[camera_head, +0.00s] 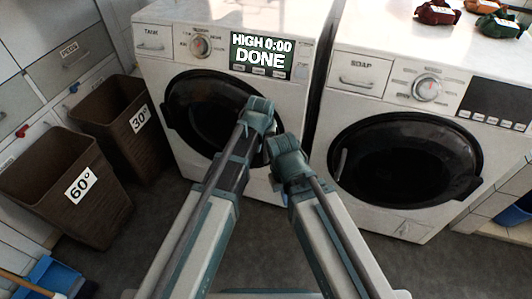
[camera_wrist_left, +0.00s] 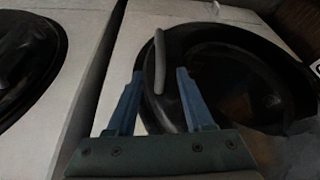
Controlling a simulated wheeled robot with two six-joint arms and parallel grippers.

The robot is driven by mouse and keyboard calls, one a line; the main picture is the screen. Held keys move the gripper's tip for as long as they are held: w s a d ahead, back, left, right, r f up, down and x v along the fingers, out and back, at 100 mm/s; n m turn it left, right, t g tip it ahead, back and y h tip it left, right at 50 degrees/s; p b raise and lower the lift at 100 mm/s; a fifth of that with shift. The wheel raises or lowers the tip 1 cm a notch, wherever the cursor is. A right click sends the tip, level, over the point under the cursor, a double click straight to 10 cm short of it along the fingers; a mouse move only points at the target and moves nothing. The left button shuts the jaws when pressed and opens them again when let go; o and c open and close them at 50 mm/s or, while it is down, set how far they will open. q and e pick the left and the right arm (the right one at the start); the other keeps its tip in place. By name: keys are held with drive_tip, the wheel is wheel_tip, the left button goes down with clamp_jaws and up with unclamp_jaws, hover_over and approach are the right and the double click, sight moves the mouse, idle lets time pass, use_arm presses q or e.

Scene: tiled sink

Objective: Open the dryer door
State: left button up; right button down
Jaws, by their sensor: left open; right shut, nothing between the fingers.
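The dryer (camera_head: 152,68) is the white machine on the left, with a display (camera_head: 262,55) reading "HIGH 0:00 DONE". Its round dark door (camera_head: 205,105) looks shut; my arms hide its right part. In the left wrist view, the pale door handle (camera_wrist_left: 159,50) stands at the door's rim. The open fingers of my left gripper (camera_wrist_left: 161,74) are on either side of the handle's lower part, with visible gaps. In the head view my left arm ends in front of the door's right side. My right gripper (camera_head: 287,160) is shut and empty, close beside it; its fingertips are mostly hidden.
A washing machine (camera_head: 350,52) with a "SOAP" drawer and a shut round door (camera_head: 410,160) stands on the right. Brown baskets marked 60° (camera_head: 45,190) and 30° (camera_head: 105,105) stand at the left. Dark floor lies between the baskets and my arms.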

sight(266, 152)
use_arm(q)
drive_tip(key=b+x, duration=1.2)
drive_tip(key=x, duration=0.2)
drive_tip(key=shift+s+a+b, duration=0.1)
drive_tip(key=shift+s+b, duration=0.05)
drive_tip(key=shift+b, duration=0.25)
drive_tip(key=shift+r, duration=0.1)
clamp_jaws()
idle(0.9)
